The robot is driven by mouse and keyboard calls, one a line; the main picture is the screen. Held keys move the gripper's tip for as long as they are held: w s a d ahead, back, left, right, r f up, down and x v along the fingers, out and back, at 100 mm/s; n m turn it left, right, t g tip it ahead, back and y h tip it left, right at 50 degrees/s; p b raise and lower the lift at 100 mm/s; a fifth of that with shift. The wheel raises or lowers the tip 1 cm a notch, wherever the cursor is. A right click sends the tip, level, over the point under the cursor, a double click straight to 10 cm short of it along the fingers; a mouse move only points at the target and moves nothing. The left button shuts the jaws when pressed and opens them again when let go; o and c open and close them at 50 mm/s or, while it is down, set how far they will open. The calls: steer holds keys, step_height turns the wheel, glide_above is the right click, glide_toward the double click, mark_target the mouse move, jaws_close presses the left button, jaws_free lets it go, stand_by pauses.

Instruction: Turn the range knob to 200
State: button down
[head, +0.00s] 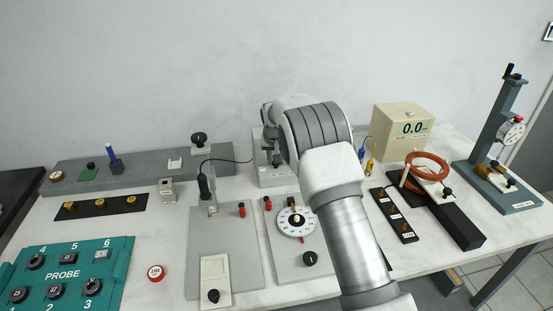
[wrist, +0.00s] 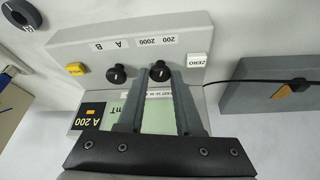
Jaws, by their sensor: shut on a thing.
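The range knob (wrist: 160,72) is black and round, on the sloped panel of a light grey meter (wrist: 80,45), below the label "200 2000" in the wrist view. My gripper (wrist: 160,76) has one finger on each side of this knob and is shut on it. The fingers hide part of the knob, so its pointer cannot be read. A small dark display (wrist: 89,114) reads "A 200" beside a pale green screen marked mT, partly hidden by my fingers.
A second black knob (wrist: 116,74) sits left of the range knob under "A B". A white ZERO button (wrist: 197,60) is close on the right. A black cable (head: 235,159) runs to the meter. A beige box (head: 390,145) reading 0.0 stands to the right.

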steer(key=shift+a+m+h, duration=0.1)
steer(key=shift+m+h, duration=0.3)
steer(key=shift+m, duration=0.6)
steer(key=c, duration=0.6)
jaws_free()
steer(key=p+v, duration=0.1)
steer(key=v, duration=1.6)
steer(key=shift+r, duration=0.25)
